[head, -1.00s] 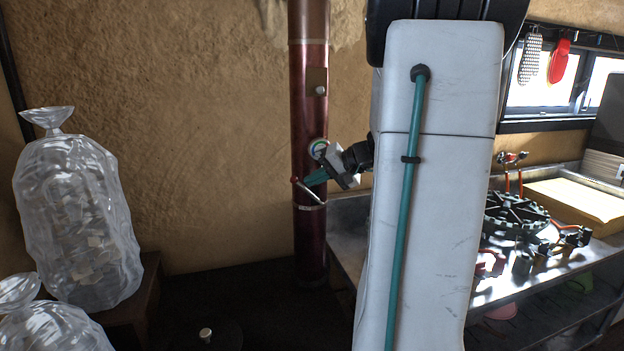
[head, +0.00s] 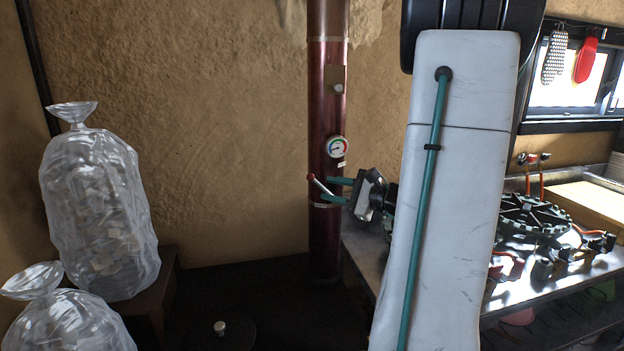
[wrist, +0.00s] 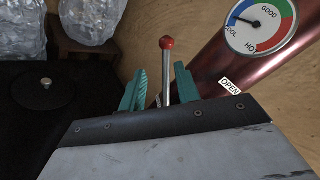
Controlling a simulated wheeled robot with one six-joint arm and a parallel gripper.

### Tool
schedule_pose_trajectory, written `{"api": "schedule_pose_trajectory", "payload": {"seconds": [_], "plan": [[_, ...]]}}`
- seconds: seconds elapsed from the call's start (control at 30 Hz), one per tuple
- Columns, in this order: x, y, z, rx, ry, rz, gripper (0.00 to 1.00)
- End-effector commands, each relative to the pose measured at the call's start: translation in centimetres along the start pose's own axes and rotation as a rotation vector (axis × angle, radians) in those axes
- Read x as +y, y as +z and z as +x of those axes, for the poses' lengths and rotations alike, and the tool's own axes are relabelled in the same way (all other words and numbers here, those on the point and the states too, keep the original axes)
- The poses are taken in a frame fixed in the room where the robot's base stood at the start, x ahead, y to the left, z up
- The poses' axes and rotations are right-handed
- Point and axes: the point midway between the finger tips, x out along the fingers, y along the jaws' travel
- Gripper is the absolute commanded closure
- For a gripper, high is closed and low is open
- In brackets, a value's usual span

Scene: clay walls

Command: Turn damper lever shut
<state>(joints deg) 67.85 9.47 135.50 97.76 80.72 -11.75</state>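The damper lever is a pale metal rod with a red knob (head: 311,177) on the dark red stovepipe (head: 325,240), just below a round gauge. It slants up and left in the head view. In the wrist view the lever (wrist: 167,80) points up, its red ball at the top, and its base is hidden by my gripper body. My gripper (head: 331,190) is open at the pipe, one teal finger above the rod and one below. In the wrist view the lever stands between the two fingers (wrist: 160,88), nearer the right one, with no clear grip on it.
The gauge (head: 337,147) needle points near COOL, and an OPEN label (wrist: 231,86) is on the pipe. Clear filled bags (head: 98,215) stand at left. A metal bench (head: 360,250) with parts is at right. The clay wall behind is bare.

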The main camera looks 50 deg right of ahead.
Motion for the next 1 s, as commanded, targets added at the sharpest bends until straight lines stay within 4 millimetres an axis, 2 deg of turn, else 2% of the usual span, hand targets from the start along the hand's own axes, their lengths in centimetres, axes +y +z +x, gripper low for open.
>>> {"api": "schedule_pose_trajectory", "payload": {"seconds": [0.1, 0.2, 0.27, 0.5, 0.7, 1.0], "plan": [[-0.6, 0.2, -0.1, -0.013, -0.062, 0.152, 0.68], [-0.8, 0.3, 0.2, -0.020, -0.067, 0.197, 0.68], [-0.8, 0.4, 0.7, -0.021, -0.065, 0.204, 0.68], [-0.9, 0.4, 4.5, -0.021, -0.060, 0.201, 0.68], [-1.2, 0.4, 7.0, -0.020, -0.062, 0.199, 0.68], [-1.3, 0.4, 7.7, -0.019, -0.064, 0.199, 0.68]]}}
